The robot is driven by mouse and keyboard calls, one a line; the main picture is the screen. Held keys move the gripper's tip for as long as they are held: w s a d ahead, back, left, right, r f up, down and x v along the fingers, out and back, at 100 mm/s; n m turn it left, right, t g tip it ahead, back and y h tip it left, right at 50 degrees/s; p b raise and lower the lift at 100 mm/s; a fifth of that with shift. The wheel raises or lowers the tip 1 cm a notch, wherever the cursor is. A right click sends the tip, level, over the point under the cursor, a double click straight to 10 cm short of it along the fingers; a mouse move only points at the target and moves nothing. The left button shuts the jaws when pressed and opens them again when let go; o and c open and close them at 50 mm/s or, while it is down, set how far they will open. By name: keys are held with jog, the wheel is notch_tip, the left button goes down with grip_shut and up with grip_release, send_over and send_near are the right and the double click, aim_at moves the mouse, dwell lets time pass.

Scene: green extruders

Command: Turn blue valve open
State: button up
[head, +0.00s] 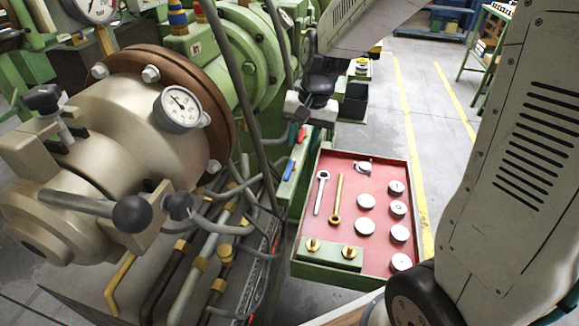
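The blue valve handle (290,168) is a small blue lever on a green strip along the machine's right side, left of the red tray. A similar red handle (301,135) sits just above it in the picture. My gripper (300,125) is at the end of my arm, which comes in from the upper right. It hangs close above the red handle and a little above and right of the blue one. Its fingers are small and partly lost against the machine, so I cannot tell whether they are open or touch anything. The blue handle looks clear of it.
A green-rimmed red tray (345,235) holds wrenches and several round gauges. The large beige extruder barrel (140,120), with a pressure gauge (181,108) and a black-knobbed lever (131,213), fills the left. Hoses (250,130) run left of the handles. Floor beyond the tray is free.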

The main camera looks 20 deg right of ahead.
jog(key=m, duration=0.2)
send_near(288, 171)
jog(key=f, duration=0.5)
jog(key=w+a+f, duration=0.1)
jog(key=f, duration=0.2)
jog(key=shift+w, duration=0.1)
jog(key=shift+a, duration=0.1)
grip_shut()
